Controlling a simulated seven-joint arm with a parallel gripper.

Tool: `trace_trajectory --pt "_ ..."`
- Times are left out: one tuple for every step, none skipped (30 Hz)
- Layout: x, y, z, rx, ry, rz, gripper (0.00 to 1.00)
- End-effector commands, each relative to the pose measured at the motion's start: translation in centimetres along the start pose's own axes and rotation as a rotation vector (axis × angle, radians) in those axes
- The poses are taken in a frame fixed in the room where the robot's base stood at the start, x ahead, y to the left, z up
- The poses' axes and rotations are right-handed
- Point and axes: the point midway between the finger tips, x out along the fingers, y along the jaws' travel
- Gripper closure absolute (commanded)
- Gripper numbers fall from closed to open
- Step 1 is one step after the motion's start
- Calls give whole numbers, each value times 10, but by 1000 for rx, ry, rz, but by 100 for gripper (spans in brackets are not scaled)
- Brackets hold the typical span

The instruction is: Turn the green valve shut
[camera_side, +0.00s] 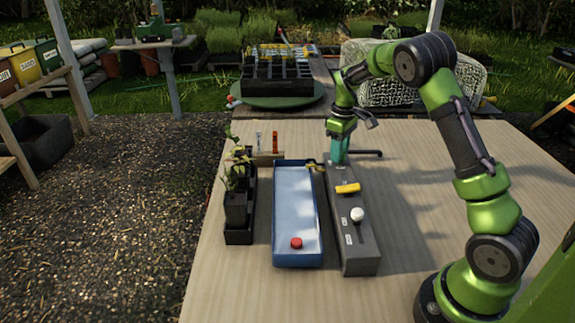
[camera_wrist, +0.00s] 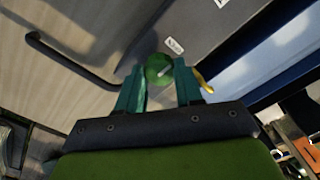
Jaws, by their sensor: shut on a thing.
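The green valve (camera_wrist: 158,66) is a round knob with a pale mark on its top, seen in the wrist view. It is mounted on the far end of a grey block (camera_side: 359,238). The teal fingers of my gripper (camera_wrist: 160,78) stand on either side of the knob, shut on it. In the side view my gripper (camera_side: 340,150) points down at the block's far end, and its fingers hide the valve there. The block also carries a yellow handle (camera_side: 347,188) and a white knob (camera_side: 357,214), with small white labels beside them.
A blue-walled tray (camera_side: 298,262) with a red round piece (camera_side: 296,243) lies left of the block. Black pots with plants (camera_side: 236,207) stand farther left. A dark bar (camera_side: 366,153) sticks out right of the block. The table's right side is fairly clear.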

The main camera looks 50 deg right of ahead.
Motion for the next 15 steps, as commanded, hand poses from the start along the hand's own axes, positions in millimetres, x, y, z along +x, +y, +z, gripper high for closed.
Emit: trace_trajectory --pt "-1 0 0 23 1 0 95" --pt "-1 0 0 41 1 0 95" --pt "-1 0 0 67 1 0 95" --pt "-1 0 0 88 1 0 95" --pt "-1 0 0 111 1 0 95" --pt "-1 0 0 144 1 0 95" --pt "-1 0 0 170 1 0 95" --pt "-1 0 0 196 1 0 95" --pt "-1 0 0 234 2 0 95" --pt "-1 0 0 262 2 0 95" --pt "-1 0 0 291 2 0 95" --pt "-1 0 0 329 2 0 95" --pt "-1 0 0 358 2 0 95" --pt "-1 0 0 386 2 0 95" --pt "-1 1 0 424 2 0 95"
